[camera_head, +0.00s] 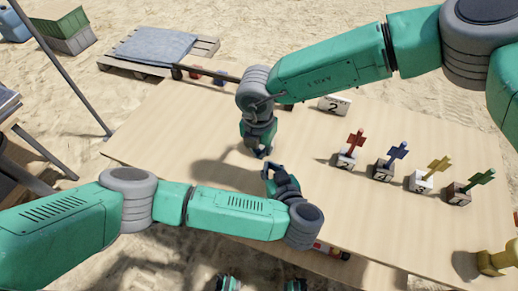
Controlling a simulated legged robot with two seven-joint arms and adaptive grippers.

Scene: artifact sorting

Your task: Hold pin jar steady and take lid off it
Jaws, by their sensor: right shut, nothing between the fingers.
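I cannot make out the pin jar or its lid for certain. A small red and white thing (333,250) shows at the table's front edge, partly hidden behind my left wrist; I cannot tell what it is. My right gripper (262,154) points down over the middle of the table, shut and empty. My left gripper (272,172) is just in front of it, low over the table, its dark fingers pointing away from me. Whether its fingers are apart is unclear, and no jar shows between the two grippers.
Red (355,140), blue (397,152), yellow (438,165) and green (482,178) pins stand in numbered blocks on the wooden table (350,205). A white block marked 2 (334,104) stands at the back. A yellow object (497,260) is at the right. The table's left part is clear.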

